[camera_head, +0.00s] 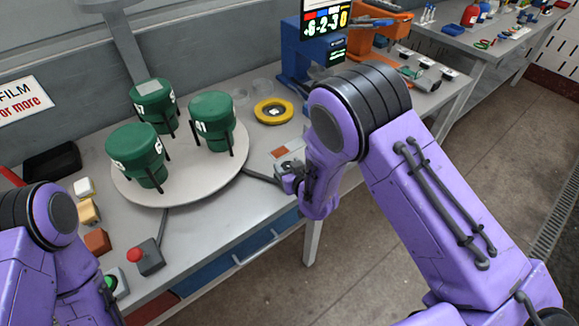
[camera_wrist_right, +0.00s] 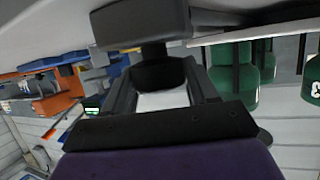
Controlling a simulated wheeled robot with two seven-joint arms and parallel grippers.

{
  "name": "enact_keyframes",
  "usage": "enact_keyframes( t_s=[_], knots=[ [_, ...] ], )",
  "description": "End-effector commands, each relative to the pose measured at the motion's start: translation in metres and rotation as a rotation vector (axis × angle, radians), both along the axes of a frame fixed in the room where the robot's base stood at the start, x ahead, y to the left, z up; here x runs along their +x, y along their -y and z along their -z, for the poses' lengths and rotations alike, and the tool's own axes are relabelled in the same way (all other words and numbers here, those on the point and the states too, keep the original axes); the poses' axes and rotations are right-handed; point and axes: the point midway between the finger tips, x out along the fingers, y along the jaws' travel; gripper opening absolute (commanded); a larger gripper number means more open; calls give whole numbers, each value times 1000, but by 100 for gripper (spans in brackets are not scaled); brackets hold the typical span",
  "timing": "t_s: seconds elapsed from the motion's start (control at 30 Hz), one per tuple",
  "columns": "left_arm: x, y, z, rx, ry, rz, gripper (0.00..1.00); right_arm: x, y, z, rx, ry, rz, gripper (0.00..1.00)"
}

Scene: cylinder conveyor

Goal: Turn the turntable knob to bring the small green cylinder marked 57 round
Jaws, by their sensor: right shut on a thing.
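A round pale turntable (camera_head: 190,186) carries three green cylinders on dark upright prongs. The back cylinder (camera_head: 153,106) has a partly hidden label ending in 7. The right cylinder (camera_head: 212,122) has a white number, perhaps 41 or 61, and the front one (camera_head: 136,154) has a label I cannot read. My right gripper (camera_head: 288,178) is at the turntable's right, beyond its rim. In the right wrist view, its fingers (camera_wrist_right: 165,95) are shut on a dark knob (camera_wrist_right: 140,25). My left arm is at the lower left; its gripper does not show.
A yellow ring (camera_head: 273,111) and clear cups stand behind. A blue machine with a display (camera_head: 324,20) and an orange bin (camera_head: 378,30) are at the back right. A red button box (camera_head: 145,256) and coloured blocks (camera_head: 97,241) lie front left.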

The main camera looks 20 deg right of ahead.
Motion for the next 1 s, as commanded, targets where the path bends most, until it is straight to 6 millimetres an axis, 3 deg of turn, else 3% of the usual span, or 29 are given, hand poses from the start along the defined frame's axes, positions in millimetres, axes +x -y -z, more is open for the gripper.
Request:
enact_keyframes(
  t_s=[0.27,0.63,1.0],
  knots=[
    [0,0,8,0,0,0,0,-1,1,3,1,-2,-101,27],
    [0,0,20,0,0,0,0,0,2,1,0,0,-371,27],
    [0,0,20,0,0,0,0,0,1,0,1,0,-403,26]
  ],
)
